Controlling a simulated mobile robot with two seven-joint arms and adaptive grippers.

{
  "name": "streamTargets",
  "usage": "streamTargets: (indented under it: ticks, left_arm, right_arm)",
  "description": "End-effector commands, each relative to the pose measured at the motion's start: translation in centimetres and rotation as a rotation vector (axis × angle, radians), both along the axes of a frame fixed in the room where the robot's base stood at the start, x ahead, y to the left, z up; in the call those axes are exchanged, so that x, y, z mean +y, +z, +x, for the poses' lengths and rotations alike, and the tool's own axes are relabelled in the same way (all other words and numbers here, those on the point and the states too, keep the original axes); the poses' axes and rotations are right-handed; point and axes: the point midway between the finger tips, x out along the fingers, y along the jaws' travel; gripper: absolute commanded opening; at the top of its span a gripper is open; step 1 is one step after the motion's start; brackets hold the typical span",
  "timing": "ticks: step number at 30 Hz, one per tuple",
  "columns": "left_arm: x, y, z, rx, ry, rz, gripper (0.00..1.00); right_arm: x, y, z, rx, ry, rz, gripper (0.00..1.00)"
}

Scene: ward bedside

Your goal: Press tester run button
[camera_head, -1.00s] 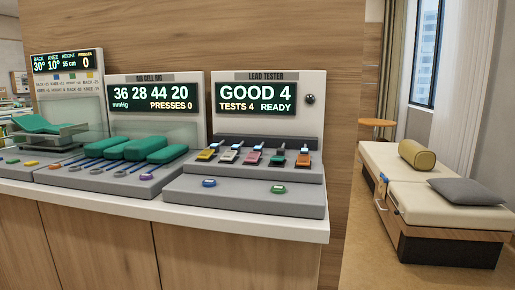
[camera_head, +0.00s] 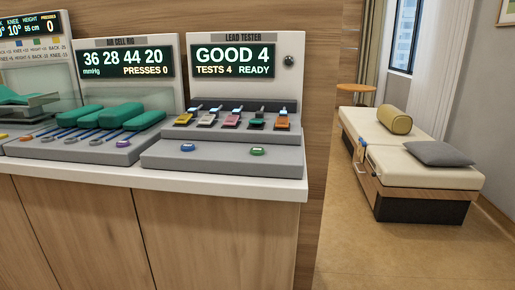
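The lead tester (camera_head: 292,85) stands at the right end of the counter. Its display (camera_head: 233,60) reads "GOOD 4", "TESTS 4" and "READY". On its grey front ledge are a blue button (camera_head: 188,148) and a green button (camera_head: 257,152); their labels are too small to read. Several coloured lead clips (camera_head: 231,121) sit in a row on the step above the buttons. Neither of my grippers shows in the head view.
The air cell rig (camera_head: 170,92), with green cells and several small buttons, stands left of the tester. A bed rig (camera_head: 64,75) is cut off at the far left. The counter (camera_head: 270,187) ends right of the tester. A couch (camera_head: 440,178) stands beyond, with open floor (camera_head: 360,255) in front.

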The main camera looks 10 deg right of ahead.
Motion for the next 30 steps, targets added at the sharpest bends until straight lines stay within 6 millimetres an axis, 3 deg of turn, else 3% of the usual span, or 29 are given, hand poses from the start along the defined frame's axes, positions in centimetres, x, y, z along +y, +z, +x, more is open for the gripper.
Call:
streamTargets:
  ticks: [5, 15, 30]
  left_arm:
    - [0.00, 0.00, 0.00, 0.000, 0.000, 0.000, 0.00]
    - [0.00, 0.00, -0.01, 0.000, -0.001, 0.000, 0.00]
    - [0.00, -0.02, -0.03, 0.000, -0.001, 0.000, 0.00]
  right_arm:
    - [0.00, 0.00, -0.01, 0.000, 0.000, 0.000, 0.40]
    - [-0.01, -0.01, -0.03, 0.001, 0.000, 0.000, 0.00]
    - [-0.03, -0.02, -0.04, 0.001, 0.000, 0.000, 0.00]
